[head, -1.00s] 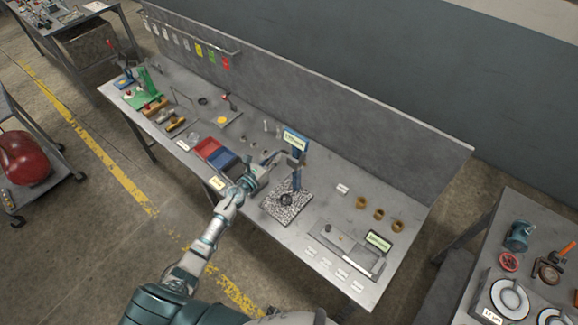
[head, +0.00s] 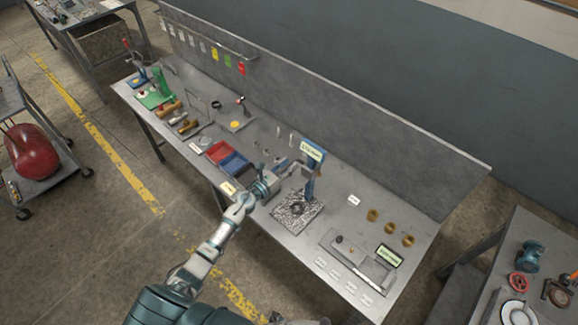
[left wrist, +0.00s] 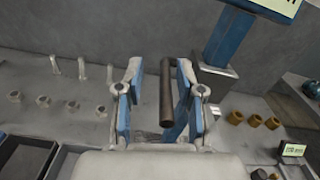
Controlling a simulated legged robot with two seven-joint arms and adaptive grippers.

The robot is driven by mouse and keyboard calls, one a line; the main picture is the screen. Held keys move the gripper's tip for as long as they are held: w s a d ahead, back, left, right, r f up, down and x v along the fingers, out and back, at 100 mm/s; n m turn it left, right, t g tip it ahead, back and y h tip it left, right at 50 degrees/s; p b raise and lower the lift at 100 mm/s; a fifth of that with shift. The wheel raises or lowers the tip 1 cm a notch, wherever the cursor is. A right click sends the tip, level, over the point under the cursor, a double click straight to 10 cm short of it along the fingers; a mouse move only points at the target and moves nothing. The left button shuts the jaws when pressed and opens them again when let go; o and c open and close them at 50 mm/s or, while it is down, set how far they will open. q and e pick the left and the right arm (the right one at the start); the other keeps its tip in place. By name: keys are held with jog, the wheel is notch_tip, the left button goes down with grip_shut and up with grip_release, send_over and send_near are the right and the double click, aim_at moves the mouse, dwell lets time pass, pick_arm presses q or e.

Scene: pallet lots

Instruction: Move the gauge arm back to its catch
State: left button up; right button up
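The gauge has a blue column (head: 309,187) with a lit green-and-white display (head: 312,150) on top. It stands on a speckled base plate (head: 297,210) at the bench's middle. In the left wrist view its blue column (left wrist: 228,38) rises at the upper right. A dark round bar (left wrist: 167,95), seemingly the gauge arm's handle, lies between my left fingers, nearer the right one. My left gripper (head: 297,168) is beside the column; in the wrist view its fingers (left wrist: 158,82) are apart, with a gap left of the bar. The catch cannot be made out. My right gripper is not in view.
Red and blue trays (head: 234,163) lie left of my left gripper. Brass rings (head: 390,227) and a flat fixture with a display (head: 357,262) are to the right. A grey back panel (head: 350,115) runs behind the bench.

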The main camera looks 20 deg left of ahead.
pick_arm(q)
jog(key=v, duration=1.2)
jog(key=shift+a, duration=0.2)
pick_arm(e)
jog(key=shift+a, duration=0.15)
pick_arm(q)
jog(key=shift+d, duration=0.15)
